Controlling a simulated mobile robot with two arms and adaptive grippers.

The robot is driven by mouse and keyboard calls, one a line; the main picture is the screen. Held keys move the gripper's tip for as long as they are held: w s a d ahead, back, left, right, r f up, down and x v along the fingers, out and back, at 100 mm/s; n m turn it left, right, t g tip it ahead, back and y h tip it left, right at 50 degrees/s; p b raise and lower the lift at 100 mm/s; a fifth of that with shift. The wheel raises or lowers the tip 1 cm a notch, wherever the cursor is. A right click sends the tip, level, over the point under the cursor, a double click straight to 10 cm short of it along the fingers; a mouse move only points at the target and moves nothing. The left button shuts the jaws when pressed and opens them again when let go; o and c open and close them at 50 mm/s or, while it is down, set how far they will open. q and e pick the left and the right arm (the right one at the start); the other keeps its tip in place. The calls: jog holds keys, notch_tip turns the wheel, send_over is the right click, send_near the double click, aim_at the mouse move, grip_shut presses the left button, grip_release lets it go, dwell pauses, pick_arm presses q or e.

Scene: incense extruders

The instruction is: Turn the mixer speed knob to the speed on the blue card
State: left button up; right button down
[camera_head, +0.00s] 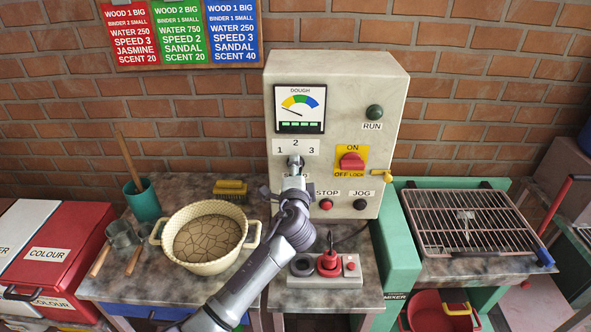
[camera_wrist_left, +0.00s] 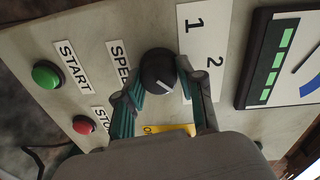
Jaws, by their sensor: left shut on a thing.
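The blue card (camera_head: 232,32) on the brick wall reads SPEED 3. The mixer speed knob (camera_wrist_left: 157,70) is round and black with a white pointer line, on the pale control box (camera_head: 345,85). My left gripper (camera_head: 296,167) is at the knob, below the 1-2-3 scale (camera_head: 296,147); it hides most of the knob in the head view. In the left wrist view its two fingers (camera_wrist_left: 160,85) are shut on the knob, one each side. The pointer line lies toward the knob's lower right in that view, away from the 1. The 3 is hidden there. My right gripper is out of view.
A red LOCK switch (camera_head: 352,162), STOP button (camera_head: 326,204) and JOG button (camera_head: 360,204) sit close to the right of the gripper. A green START button (camera_wrist_left: 46,74) shows in the wrist view. A bowl of dough (camera_head: 208,237) stands left of my arm, a wire rack (camera_head: 470,222) at right.

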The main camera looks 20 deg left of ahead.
pick_arm(q)
jog(key=o, duration=1.1)
jog(key=shift+o, duration=0.2)
jog(key=v, duration=1.2)
jog(key=shift+f, duration=0.1)
